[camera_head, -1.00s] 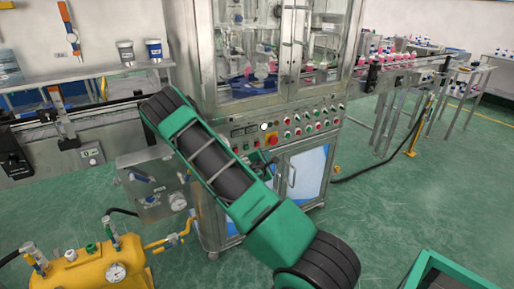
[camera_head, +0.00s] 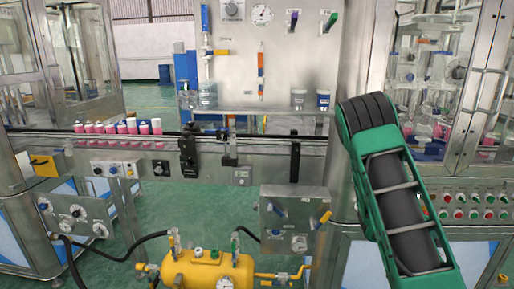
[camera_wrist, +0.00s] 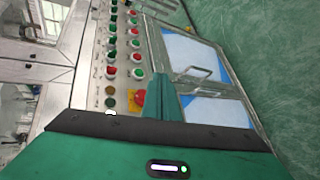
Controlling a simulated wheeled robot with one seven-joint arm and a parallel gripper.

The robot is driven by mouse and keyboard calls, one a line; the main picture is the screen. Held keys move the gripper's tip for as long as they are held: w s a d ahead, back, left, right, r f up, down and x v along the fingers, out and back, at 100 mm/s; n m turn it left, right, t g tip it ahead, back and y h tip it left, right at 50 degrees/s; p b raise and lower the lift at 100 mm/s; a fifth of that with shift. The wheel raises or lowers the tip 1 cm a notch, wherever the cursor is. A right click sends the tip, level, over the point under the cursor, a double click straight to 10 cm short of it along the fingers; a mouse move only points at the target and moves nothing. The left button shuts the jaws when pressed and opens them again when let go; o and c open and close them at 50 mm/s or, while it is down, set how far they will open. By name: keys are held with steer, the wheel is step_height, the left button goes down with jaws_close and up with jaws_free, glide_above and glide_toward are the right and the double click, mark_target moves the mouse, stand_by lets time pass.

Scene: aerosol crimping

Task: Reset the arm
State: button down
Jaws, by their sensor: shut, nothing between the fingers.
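My green and black arm (camera_head: 400,195) shows at the right of the head view, bent up in front of a steel machine cabinet. My gripper is hidden behind the arm links there. In the wrist view, my green gripper (camera_wrist: 158,96) juts out past the green wrist housing, its fingers together and empty. Behind it is the cabinet's control panel (camera_wrist: 88,78), with rows of red and green buttons and a red emergency knob (camera_wrist: 139,98) on yellow just left of the gripper. The picture does not show whether the gripper is close to the panel.
A conveyor (camera_head: 130,144) carries several pink bottles at left. A yellow tank (camera_head: 205,270) with valves and a gauge stands low in front. A steel valve box (camera_head: 293,218) is left of the arm. Blue-panelled cabinet doors (camera_wrist: 208,112) face open green floor (camera_wrist: 275,50).

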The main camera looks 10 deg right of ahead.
steer(key=s+a+r+m+g+y, duration=0.1)
steer(key=s+a+r+m+y, duration=0.3)
steer(key=s+a, duration=0.5)
steer(key=s+a+r+m+g+y, duration=0.1)
steer(key=s+a+r+m+y, duration=0.2)
steer(key=s+a, duration=0.6)
steer(key=s+a+r+m+g+y, duration=0.1)
steer(key=s+a+r+m+y, duration=0.3)
steer(key=s+a, duration=0.5)
steer(key=a+r+y, duration=0.2)
steer(key=a+r, duration=0.1)
steer(key=shift+m, duration=0.3)
steer(key=shift+s+r, duration=0.1)
steer(key=shift+w+f+g, duration=0.25)
steer(key=shift+w+g, duration=0.05)
steer(key=shift+w, duration=0.3)
